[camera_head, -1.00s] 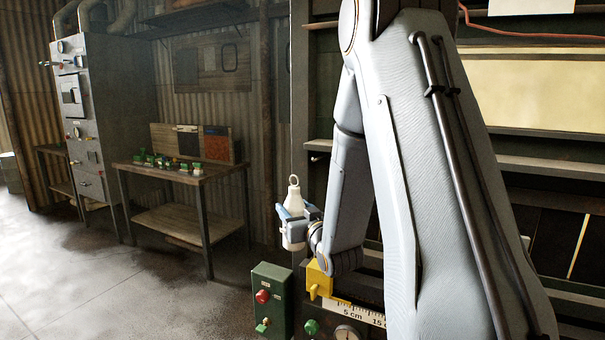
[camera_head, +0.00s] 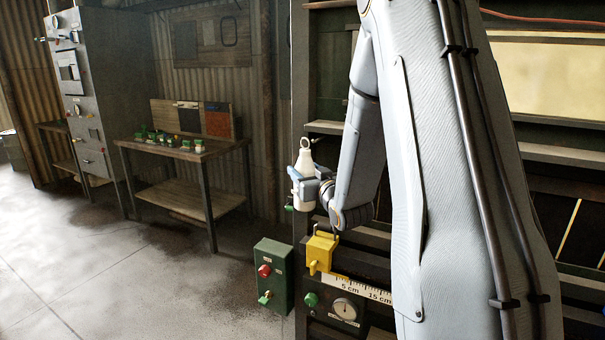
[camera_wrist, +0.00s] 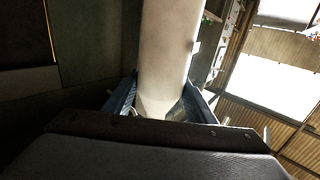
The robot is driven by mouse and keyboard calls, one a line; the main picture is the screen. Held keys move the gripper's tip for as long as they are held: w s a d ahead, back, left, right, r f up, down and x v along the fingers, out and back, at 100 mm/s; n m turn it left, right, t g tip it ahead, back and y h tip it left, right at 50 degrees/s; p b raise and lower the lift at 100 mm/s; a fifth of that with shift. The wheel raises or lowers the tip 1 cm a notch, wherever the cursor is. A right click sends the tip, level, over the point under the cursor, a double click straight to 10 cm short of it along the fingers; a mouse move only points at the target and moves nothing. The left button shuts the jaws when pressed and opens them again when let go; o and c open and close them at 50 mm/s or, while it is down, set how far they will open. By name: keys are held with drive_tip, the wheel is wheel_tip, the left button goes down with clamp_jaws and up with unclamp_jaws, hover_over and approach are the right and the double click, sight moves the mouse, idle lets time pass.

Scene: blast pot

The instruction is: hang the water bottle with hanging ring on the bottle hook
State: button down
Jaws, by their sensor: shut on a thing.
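A white water bottle (camera_head: 304,162) with a hanging ring (camera_head: 305,143) on top is upright at the left edge of the dark cabinet. My gripper (camera_head: 304,186) is shut around the bottle's body with blue fingers. The bottle also fills the middle of the wrist view (camera_wrist: 168,50), between my gripper's fingers (camera_wrist: 162,100). The ring is close in the picture to the cabinet front. I cannot clearly make out the bottle hook, nor tell whether the ring touches it.
Below are a yellow block (camera_head: 320,252), a green button box (camera_head: 273,275), a centimetre scale (camera_head: 358,290) and a gauge (camera_head: 345,308) on the cabinet. A workbench (camera_head: 180,150) with small green items stands at the left. The floor between is clear.

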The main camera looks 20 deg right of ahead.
drive_tip(key=w+d+f+b, duration=0.1)
drive_tip(key=w+d, duration=0.3)
drive_tip(key=d, duration=0.1)
drive_tip(key=shift+w+d+f, duration=0.15)
drive_tip(key=shift+w+d, duration=0.05)
drive_tip(key=shift+d, duration=0.2)
idle(0.7)
idle(0.6)
